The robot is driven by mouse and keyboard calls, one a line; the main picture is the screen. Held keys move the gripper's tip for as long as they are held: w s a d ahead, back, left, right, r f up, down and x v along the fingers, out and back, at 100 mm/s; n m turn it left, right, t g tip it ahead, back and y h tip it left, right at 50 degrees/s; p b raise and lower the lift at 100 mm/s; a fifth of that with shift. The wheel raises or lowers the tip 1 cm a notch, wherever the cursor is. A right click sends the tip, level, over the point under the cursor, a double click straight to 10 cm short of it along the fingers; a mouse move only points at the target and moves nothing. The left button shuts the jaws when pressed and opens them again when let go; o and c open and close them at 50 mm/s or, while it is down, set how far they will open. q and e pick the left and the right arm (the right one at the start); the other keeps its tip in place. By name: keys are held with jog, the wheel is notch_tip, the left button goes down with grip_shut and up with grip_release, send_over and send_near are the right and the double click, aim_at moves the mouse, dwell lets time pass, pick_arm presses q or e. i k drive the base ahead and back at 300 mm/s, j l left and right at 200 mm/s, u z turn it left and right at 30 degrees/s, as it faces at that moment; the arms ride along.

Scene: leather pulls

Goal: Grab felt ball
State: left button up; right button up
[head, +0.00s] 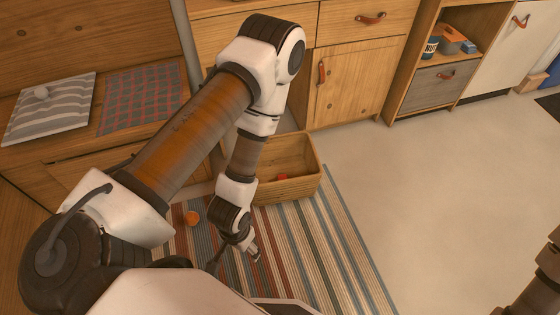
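A small orange ball (191,218) lies on the striped rug (330,240), left of my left forearm. A small red-orange round thing (283,177) lies inside the wooden crate (300,188). I cannot tell which of these is felt. My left gripper (236,259) points down over the rug, in front of the crate and to the right of the orange ball. Its fingers are spread and nothing shows between them. Part of my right arm shows at the lower right; its gripper is out of view.
Wooden cabinets (360,82) with leather pulls stand along the back. An open shelf (448,42) holds a dark cup and a toolbox-like thing above a grey drawer. A red checked cloth (142,98) lies on the left wooden surface. The floor (430,180) at right is clear.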

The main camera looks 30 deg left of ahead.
aim_at(191, 218)
jog(key=u, duration=2.05)
